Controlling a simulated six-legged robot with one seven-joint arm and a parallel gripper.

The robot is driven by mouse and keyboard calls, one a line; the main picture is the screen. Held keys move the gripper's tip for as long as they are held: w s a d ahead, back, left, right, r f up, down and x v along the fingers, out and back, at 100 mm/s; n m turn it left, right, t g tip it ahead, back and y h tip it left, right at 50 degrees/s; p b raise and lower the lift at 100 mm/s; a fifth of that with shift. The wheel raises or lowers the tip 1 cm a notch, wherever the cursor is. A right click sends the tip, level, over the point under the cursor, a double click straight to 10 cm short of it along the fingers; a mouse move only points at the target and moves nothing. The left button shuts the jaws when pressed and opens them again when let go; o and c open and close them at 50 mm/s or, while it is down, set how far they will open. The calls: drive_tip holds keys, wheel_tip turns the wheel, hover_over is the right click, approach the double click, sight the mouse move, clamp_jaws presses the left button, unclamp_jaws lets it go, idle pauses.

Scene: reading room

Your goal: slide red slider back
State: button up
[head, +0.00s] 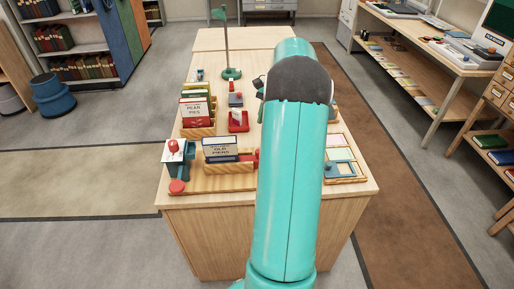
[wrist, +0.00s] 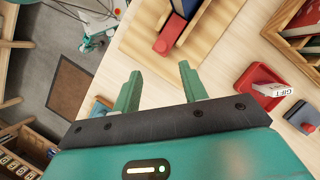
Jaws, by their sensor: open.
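The red slider (wrist: 170,35) is a red block at the end of a wooden rack (wrist: 135,40), against a dark blue book (wrist: 186,6) in the wrist view. In the head view a small part of the red slider (head: 256,157) shows beside the rack with the "OLD PIERS" card (head: 221,147); my arm covers the rest. My gripper (wrist: 158,86) is open, its two green fingers apart with nothing between them. The fingertips are just short of the slider in the wrist picture, not touching it. In the head view my gripper is hidden behind my arm.
A red card holder (head: 238,121) stands behind the rack. Another wooden rack (head: 198,131) holds several cards at the left. A device with a red knob (head: 173,146) is at the front left. A green flag stand (head: 231,73) rises farther back. A framed tray (head: 345,178) lies right of my arm.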

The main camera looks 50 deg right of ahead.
approach(251, 159)
drive_tip(key=f, duration=0.1)
drive_tip(key=s+f, duration=0.1)
drive_tip(key=f, duration=0.1)
drive_tip(key=a+f, duration=0.1)
drive_tip(key=shift+s+f, duration=0.2)
drive_tip(key=shift+f, duration=0.15)
clamp_jaws()
drive_tip(key=shift+s+d, duration=0.1)
